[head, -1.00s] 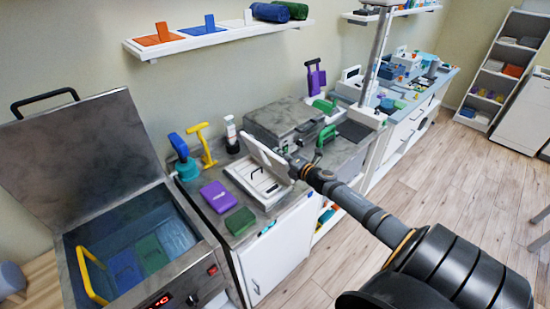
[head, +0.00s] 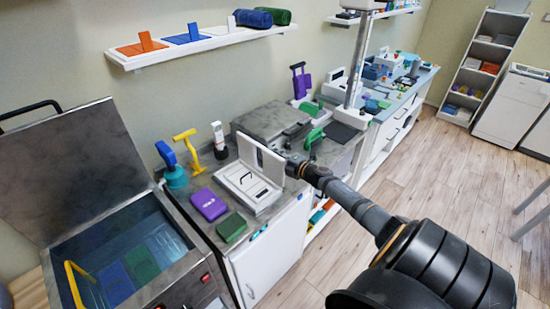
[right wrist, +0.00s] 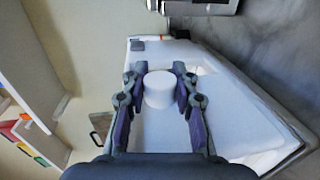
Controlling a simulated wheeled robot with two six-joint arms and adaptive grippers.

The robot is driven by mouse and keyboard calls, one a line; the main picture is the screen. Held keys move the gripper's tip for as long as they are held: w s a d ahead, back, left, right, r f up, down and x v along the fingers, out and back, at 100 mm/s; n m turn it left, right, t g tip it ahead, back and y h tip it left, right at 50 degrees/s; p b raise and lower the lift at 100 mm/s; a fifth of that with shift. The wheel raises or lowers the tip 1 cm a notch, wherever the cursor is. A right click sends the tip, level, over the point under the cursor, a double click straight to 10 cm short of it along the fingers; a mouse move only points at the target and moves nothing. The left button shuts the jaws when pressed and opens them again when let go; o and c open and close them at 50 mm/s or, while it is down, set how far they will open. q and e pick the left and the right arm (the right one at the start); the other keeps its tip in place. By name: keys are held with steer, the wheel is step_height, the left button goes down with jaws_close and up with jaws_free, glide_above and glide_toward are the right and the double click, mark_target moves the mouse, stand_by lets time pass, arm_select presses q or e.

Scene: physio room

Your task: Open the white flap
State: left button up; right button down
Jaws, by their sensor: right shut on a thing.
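The white flap (head: 262,157) stands raised, roughly upright, along one side of a low white box (head: 232,183) on the counter. The box top is uncovered and shows a small black handle (head: 246,178). My right gripper (head: 293,165) reaches in from the right and is at the flap's right side. In the right wrist view, the fingers of my right gripper (right wrist: 159,90) are shut on a round white knob (right wrist: 159,94), with the flap's white panel (right wrist: 160,132) behind it. My left gripper is not in view.
A purple block (head: 208,204) and a green block (head: 231,227) lie in front of the box. A grey metal case (head: 272,122) stands behind the flap. An open water bath (head: 190,280) is at left. A wall shelf (head: 200,43) hangs above.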

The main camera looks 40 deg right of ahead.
steer(key=c, duration=1)
jaws_free()
steer(key=s+r, duration=0.1)
steer(key=s, duration=1.1)
steer(key=shift+d+r, duration=0.4)
steer(key=shift+c, duration=0.3)
